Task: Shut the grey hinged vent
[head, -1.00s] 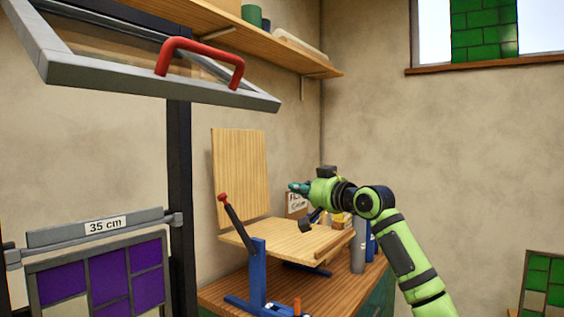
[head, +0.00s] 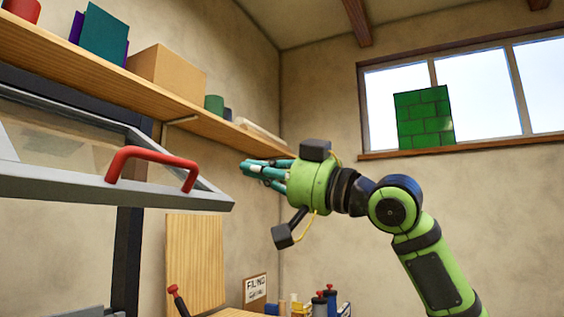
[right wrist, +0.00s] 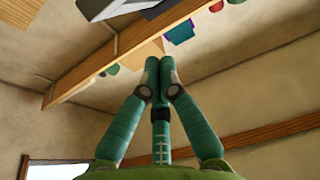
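The grey hinged vent (head: 75,191) is a framed pane at the left of the head view, standing open and sticking out from its dark post. A red handle (head: 155,158) is on its front bar. My right gripper (head: 246,168) is just right of the vent's right corner in the picture, fingers pointing left, with no visible contact. In the right wrist view its teal fingers (right wrist: 160,66) meet at the tips with nothing between them. A pale grey corner, apparently the vent (right wrist: 97,7), shows at that view's top edge. My left gripper is out of view.
A wooden shelf (head: 150,82) with boxes and pots runs along the wall behind the vent and gripper. A green panel (head: 425,117) stands at the window. Bottles (head: 330,298) and a wooden board (head: 195,262) are below. Open air surrounds the gripper.

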